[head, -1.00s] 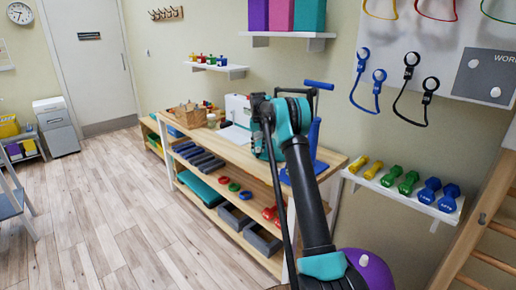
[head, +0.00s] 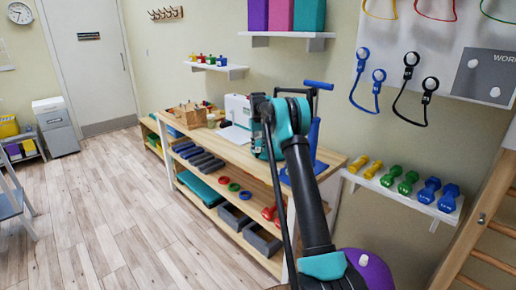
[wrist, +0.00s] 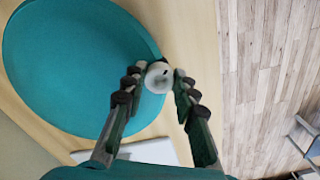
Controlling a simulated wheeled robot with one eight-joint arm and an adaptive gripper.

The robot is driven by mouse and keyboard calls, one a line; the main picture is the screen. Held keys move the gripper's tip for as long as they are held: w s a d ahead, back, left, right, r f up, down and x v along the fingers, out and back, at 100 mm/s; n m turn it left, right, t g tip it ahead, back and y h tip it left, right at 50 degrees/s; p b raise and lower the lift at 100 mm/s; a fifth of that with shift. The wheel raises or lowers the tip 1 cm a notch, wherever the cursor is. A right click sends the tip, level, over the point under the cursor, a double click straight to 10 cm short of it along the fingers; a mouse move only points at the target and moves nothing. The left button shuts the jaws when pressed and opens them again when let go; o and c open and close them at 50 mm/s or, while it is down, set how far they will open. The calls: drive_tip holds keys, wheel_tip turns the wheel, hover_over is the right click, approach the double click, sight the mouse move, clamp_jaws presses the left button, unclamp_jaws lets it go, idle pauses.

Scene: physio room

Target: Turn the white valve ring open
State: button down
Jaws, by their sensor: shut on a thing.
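The white valve ring (wrist: 158,76) sits at the edge of a large round teal cushion (wrist: 75,65) in the wrist view. The cushion lies on the wooden table top (wrist: 190,35). My gripper (wrist: 157,82) has its two dark fingers on either side of the ring and is shut on it. The ring shows a small dark mark in its face. In the head view my gripper (head: 259,148) is low over the wooden bench, and my arm hides the ring and most of the cushion.
The wooden bench (head: 222,153) runs along the wall. A white machine-like box (head: 237,108) and a blue upright pump (head: 314,135) stand near my gripper. A shelf with several dumbbells (head: 408,183) is to the right.

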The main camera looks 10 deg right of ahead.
sight(258, 151)
drive_tip(key=c, duration=1.2)
unclamp_jaws()
wheel_tip(258, 151, up, 12)
